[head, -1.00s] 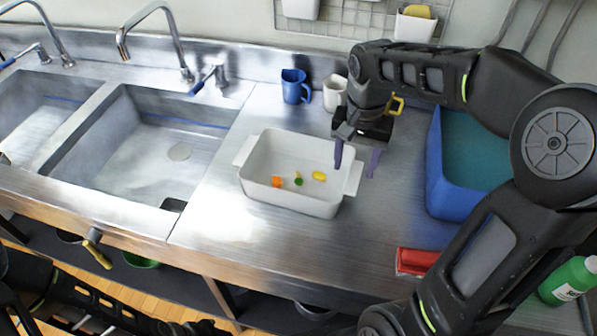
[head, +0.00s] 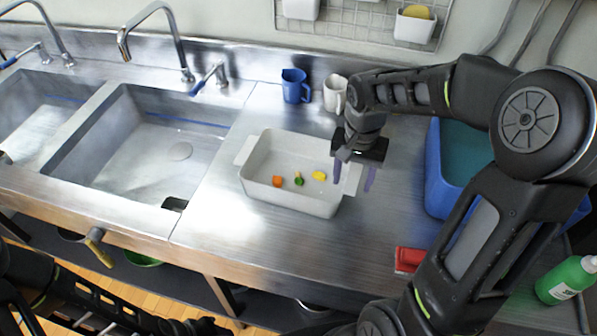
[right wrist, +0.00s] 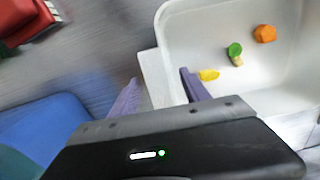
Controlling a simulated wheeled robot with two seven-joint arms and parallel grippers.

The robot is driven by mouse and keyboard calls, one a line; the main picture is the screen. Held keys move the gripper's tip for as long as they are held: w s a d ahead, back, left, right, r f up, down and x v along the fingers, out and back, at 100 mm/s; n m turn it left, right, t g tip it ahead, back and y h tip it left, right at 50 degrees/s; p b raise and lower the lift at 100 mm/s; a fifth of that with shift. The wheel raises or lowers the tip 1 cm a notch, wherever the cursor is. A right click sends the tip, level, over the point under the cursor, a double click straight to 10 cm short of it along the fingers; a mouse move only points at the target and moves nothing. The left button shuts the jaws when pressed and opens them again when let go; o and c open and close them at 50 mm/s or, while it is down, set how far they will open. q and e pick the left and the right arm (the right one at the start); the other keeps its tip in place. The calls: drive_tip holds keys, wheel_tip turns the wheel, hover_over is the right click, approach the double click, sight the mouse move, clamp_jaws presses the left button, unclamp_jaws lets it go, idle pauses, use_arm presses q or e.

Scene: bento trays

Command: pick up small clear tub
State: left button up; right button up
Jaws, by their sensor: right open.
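The small tub (head: 258,190) looks whitish and translucent, with a flat handle tab at each end. It stands on the steel counter and holds orange (head: 277,181), green (head: 299,181) and yellow (head: 319,175) pieces. My right gripper (head: 354,180) is open over the tub's right end, fingers pointing down. In the right wrist view, the tub's end tab (right wrist: 160,80) lies between the two purple fingers, with one finger over the tub's inside. I cannot tell whether they touch it. My left gripper is not visible; only part of the left arm shows at the lower left.
A blue bin (head: 436,190) stands right of the tub. A red object (head: 408,259) lies near the front edge. A blue mug (head: 293,87) and a white mug (head: 334,94) stand behind. A sink (head: 150,150) is to the left. Bare counter (head: 235,220) lies in front.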

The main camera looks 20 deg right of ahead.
drive_tip(key=shift+c, duration=0.5)
clamp_jaws()
idle(0.4)
